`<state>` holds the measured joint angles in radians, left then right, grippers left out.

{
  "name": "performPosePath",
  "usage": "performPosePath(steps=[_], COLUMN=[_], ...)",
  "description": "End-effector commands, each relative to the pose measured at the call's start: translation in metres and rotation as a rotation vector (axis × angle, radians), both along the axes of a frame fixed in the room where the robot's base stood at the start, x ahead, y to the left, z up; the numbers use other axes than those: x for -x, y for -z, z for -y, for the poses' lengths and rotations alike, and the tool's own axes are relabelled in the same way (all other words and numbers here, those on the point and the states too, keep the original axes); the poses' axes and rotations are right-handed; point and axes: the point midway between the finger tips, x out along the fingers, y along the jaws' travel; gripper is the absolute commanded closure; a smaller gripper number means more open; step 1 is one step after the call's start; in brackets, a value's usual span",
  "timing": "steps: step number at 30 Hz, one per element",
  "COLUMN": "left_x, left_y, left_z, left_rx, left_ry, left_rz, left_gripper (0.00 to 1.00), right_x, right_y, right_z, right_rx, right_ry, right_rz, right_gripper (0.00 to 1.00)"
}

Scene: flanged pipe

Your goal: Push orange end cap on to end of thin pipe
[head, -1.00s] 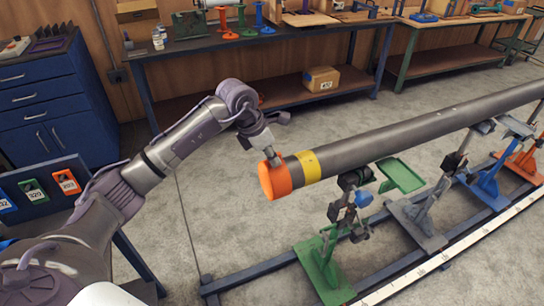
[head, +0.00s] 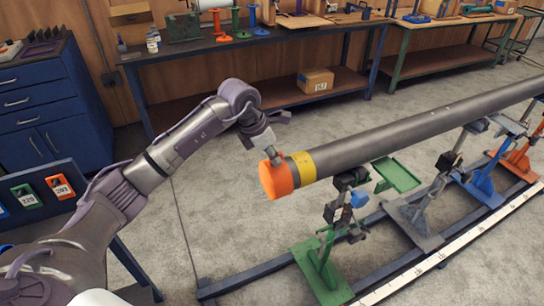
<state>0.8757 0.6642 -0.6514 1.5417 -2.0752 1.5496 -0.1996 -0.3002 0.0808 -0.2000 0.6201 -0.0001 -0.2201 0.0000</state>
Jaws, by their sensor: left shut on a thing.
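The orange end cap (head: 278,182) sits over the near left end of the long grey pipe (head: 410,124). Its rim is close against the yellow band (head: 304,167) around the pipe; I cannot tell if they touch. My left gripper (head: 273,157) comes down from above and is shut on the upper edge of the cap. The fingertips partly hide that edge. The inside of the cap and the pipe end are hidden. My right gripper is out of view.
The pipe rests on several coloured stands, the nearest one green (head: 322,268), on a dark blue floor frame. A workbench (head: 215,45) with a cardboard box (head: 316,80) stands behind. A blue drawer cabinet (head: 42,105) is at left. Bare floor lies left of the cap.

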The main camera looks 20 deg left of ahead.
Motion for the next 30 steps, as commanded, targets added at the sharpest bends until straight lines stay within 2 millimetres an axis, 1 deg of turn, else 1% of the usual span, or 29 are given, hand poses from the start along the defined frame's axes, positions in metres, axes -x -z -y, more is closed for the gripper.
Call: performPosePath(steps=[8, 9, 11, 12, 14, 30], left_x=[0.0000, -0.0001, 0.0000, 0.0000, 0.0001, 0.0001], left_y=[-0.0004, -0.0004, -0.0004, -0.0004, -0.0003, -0.0014], left_z=[0.0001, 0.0000, 0.0001, 0.0001, 0.0001, -0.0001], left_rx=[0.001, 0.001, 0.001, 0.001, 0.001, 0.000], left_ry=[0.000, 0.000, 0.000, 0.000, 0.000, 0.000], left_rz=[0.001, 0.001, 0.001, 0.001, 0.001, 0.000], left_gripper=[1.00, 0.83, 0.73, 0.67, 0.57, 0.57], right_x=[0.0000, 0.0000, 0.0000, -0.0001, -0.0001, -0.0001], right_y=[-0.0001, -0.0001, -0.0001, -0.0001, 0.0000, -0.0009], right_z=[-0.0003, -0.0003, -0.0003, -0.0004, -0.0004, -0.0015], right_rx=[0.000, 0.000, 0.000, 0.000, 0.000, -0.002], right_ry=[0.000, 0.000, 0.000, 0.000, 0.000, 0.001], right_rz=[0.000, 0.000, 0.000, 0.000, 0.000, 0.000], right_gripper=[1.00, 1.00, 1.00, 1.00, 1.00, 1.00])
